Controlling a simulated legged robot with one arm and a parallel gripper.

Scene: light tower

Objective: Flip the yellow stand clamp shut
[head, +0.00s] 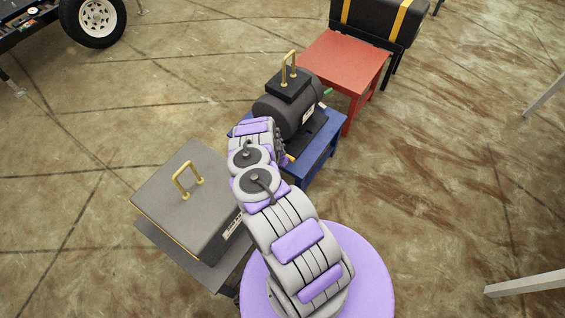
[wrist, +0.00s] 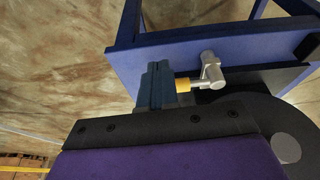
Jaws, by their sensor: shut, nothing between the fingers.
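The yellow stand clamp shows in the wrist view as a yellow tip (wrist: 183,85) on a grey metal lever and pivot (wrist: 210,72), fixed at the edge of the blue stand (wrist: 225,48). The lever lies roughly sideways, with its tip pointing left. My gripper (wrist: 155,85) is shut and empty, its blue-grey fingers just left of the yellow tip. I cannot tell whether they touch it. In the head view my arm reaches to the near left side of the blue stand (head: 323,157), and my arm hides the fingers. A small yellow bit shows beside my arm there.
A black motor-like machine (head: 283,108) with a yellow handle sits on the blue stand. A grey case (head: 175,200) rests on a low stand at left. A red table (head: 345,60) and a black case (head: 372,20) stand behind. The floor at right is mostly clear.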

